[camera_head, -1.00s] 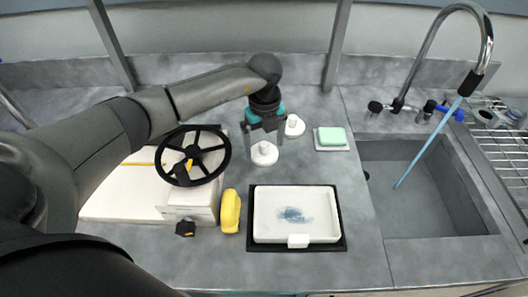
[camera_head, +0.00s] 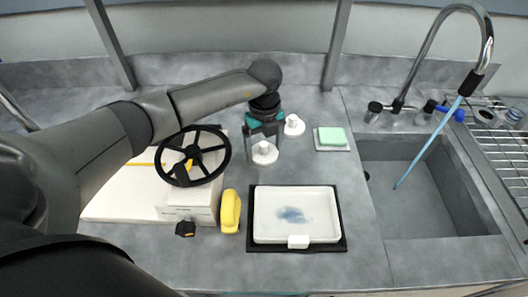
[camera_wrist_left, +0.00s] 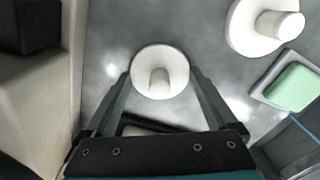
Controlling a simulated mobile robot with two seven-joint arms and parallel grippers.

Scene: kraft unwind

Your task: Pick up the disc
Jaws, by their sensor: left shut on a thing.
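A white disc with a raised knob (camera_head: 265,154) is on the grey counter, behind the white tray. My left gripper (camera_head: 265,150) reaches down over it with a finger on each side. In the left wrist view the disc (camera_wrist_left: 160,72) sits between the two fingertips, and the gripper is shut on it. I cannot tell whether the disc is clear of the counter. A second white disc with a knob (camera_head: 294,125) stands a little farther back and to the right; it also shows in the left wrist view (camera_wrist_left: 264,24). My right gripper is not in view.
A white tray (camera_head: 262,231) with a blue smear lies on a black mat in front. A white box with a black handwheel (camera_head: 193,155) and a yellow object (camera_head: 230,211) stand left. A green block (camera_head: 332,136) on a white dish and a sink (camera_head: 430,205) are right.

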